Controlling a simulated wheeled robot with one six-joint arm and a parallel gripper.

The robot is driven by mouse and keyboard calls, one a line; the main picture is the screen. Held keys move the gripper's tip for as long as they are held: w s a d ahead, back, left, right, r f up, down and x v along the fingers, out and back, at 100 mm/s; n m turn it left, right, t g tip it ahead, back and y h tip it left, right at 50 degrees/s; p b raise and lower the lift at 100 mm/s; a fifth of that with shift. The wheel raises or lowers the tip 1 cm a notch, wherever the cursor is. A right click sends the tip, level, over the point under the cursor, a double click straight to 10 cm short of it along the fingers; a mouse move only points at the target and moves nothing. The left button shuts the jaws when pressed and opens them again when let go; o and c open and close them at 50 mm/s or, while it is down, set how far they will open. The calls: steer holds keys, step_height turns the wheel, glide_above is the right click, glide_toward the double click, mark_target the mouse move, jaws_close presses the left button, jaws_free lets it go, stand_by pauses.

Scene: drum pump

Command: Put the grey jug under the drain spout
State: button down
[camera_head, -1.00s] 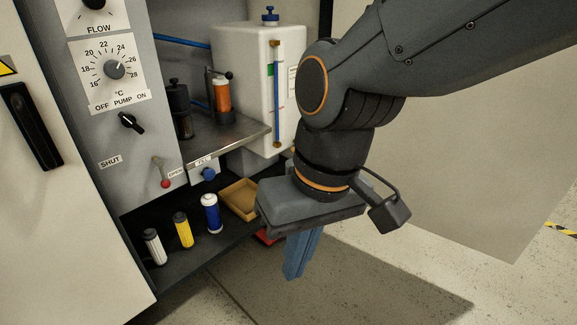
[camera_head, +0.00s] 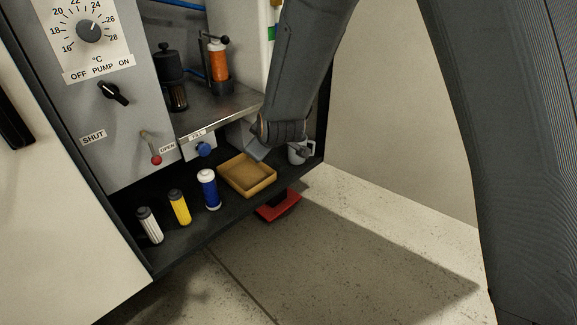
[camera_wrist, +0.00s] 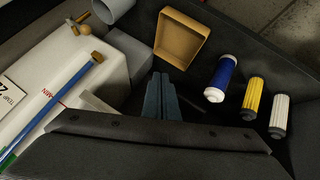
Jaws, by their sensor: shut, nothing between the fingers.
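The grey jug (camera_head: 298,152) stands at the right end of the dark lower shelf, partly covered by my arm in the head view. Part of it also shows at the top left edge of the wrist view (camera_wrist: 118,8). In the wrist view my gripper (camera_wrist: 160,80) points down past the white tank (camera_wrist: 60,75), with its blue-grey fingers together and nothing between them. The jug is apart from the fingers. I cannot make out the drain spout for certain.
A tan tray (camera_head: 262,187) lies on the shelf left of the jug. Blue (camera_head: 209,190), yellow (camera_head: 179,208) and white (camera_head: 150,226) cartridges stand further left. A metal ledge (camera_head: 225,113) overhangs the shelf. A red-ball lever (camera_head: 156,160) and blue knob (camera_head: 204,149) are nearby.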

steer(key=w+f+n+t, duration=0.2)
steer(key=w+f+t, duration=0.1)
steer(key=w+f, duration=0.5)
steer(key=n+t+b, duration=0.1)
steer(key=n+t, duration=0.3)
glide_toward(292, 160)
steer(key=a+r, duration=0.1)
steer(key=a, duration=0.1)
steer(key=s+a+r, duration=0.2)
steer(key=a+r, duration=0.1)
steer(key=shift+a, duration=0.35)
steer(key=s+d+f+n+t, duration=0.1)
steer(key=d+f+n+t, duration=0.1)
steer(key=d+f, duration=0.3)
steer(key=b+x, duration=0.2)
steer(key=x, duration=0.1)
steer(key=b+x, duration=0.1)
steer(key=x, duration=0.2)
steer(key=a+b+x, duration=0.1)
steer(key=b+x, duration=0.1)
steer(key=x, duration=0.1)
steer(key=shift+w+f+b, duration=0.25)
steer(key=shift+f+b, duration=0.05)
steer(key=shift+f, duration=0.1)
steer(key=shift+w+d+p, duration=0.2)
steer(key=shift+d, duration=0.25)
steer(key=shift+w+d+p, duration=0.2)
steer(key=shift+d, duration=0.25)
